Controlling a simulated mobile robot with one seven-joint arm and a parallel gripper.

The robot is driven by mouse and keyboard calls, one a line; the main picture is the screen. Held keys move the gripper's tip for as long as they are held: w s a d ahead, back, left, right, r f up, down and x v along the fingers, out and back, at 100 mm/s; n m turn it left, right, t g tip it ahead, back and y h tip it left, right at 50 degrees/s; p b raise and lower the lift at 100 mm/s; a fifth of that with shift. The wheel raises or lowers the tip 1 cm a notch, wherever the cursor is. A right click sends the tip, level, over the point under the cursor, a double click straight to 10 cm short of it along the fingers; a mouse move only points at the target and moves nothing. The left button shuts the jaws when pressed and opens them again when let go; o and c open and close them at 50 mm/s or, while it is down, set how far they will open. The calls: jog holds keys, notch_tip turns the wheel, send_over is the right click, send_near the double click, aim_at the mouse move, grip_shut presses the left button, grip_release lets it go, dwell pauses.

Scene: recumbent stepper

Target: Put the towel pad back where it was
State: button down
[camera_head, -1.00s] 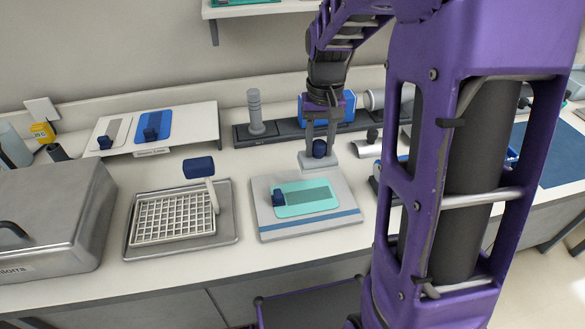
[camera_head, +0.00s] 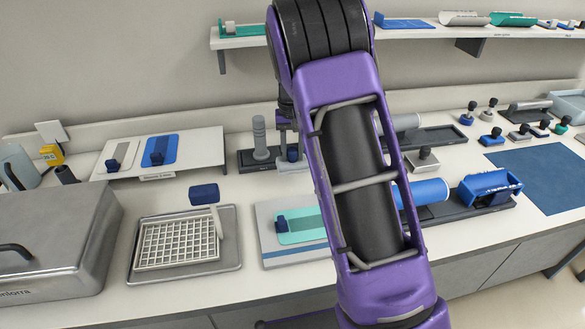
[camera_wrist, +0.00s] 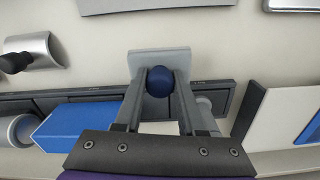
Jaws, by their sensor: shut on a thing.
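My gripper (camera_wrist: 160,85) is shut on the dark blue ball knob (camera_wrist: 160,81) of a light-grey rectangular pad (camera_wrist: 145,62). This held pad may be the towel pad; no label shows. In the head view my gripper (camera_head: 290,145) is partly behind my purple arm, with the pad (camera_head: 290,168) below it, beside the dark rail (camera_head: 245,160). I cannot tell whether the pad is lifted or touching the counter. In the wrist view, pale counter shows around the pad, and the rail (camera_wrist: 90,100) runs just below it in the picture.
A grey upright cylinder (camera_head: 260,138) stands on the rail, close left of my gripper. A low white stand (camera_head: 205,150) holds a grey pad and a blue pad (camera_head: 160,148). A grey platform (camera_head: 268,248) bears a turquoise pad (camera_head: 300,228). A wire tray (camera_head: 178,243) sits left.

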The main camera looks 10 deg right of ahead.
aim_at(293, 165)
jog(key=shift+f, duration=2.3)
jog(key=shift+f, duration=0.2)
jog(key=c, duration=0.5)
grip_release()
notch_tip(293, 165, up, 12)
jog(key=shift+r+p, duration=0.2)
jog(key=shift+p, duration=0.1)
